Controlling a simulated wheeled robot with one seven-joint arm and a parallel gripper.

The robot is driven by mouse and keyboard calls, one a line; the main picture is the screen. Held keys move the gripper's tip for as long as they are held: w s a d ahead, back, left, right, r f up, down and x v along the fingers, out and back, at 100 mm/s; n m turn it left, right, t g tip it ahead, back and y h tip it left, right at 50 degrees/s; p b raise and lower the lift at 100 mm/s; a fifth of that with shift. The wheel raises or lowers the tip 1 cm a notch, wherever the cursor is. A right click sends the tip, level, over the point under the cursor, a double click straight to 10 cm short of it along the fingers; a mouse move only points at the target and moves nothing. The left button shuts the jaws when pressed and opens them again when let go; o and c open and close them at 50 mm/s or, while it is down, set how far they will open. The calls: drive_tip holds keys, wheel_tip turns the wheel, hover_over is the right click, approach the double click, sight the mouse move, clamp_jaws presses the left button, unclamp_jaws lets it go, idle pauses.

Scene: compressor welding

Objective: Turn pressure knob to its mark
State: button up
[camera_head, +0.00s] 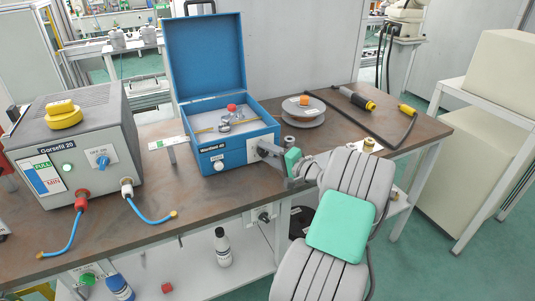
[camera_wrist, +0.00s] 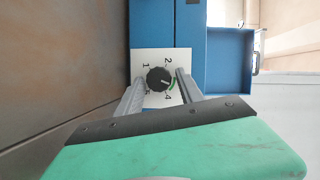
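In the wrist view a round black pressure knob (camera_wrist: 160,80) sits on a white plate (camera_wrist: 140,58) with numbers around it. A short white pointer line on the knob points right and slightly down, towards a green arc (camera_wrist: 173,84) near the 4. My gripper (camera_wrist: 159,77) is open, with one finger on each side of the knob and visible gaps between.
The blue box's lid (camera_head: 205,55) stands open. A grey welding unit (camera_head: 75,145) with blue cables is at the left of the brown table (camera_head: 150,210). A reel (camera_head: 303,111) and a yellow-and-black torch (camera_head: 357,98) lie behind my gripper.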

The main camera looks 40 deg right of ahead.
drive_tip(key=shift+o, duration=0.7)
drive_tip(key=s, duration=0.2)
drive_tip(key=s+b, duration=0.1)
drive_tip(key=s, duration=0.3)
drive_tip(key=shift+s+d+b, duration=0.3)
drive_tip(key=shift+s+d, duration=0.1)
drive_tip(key=shift+s+r, duration=0.25)
drive_tip(key=shift+s, duration=0.15)
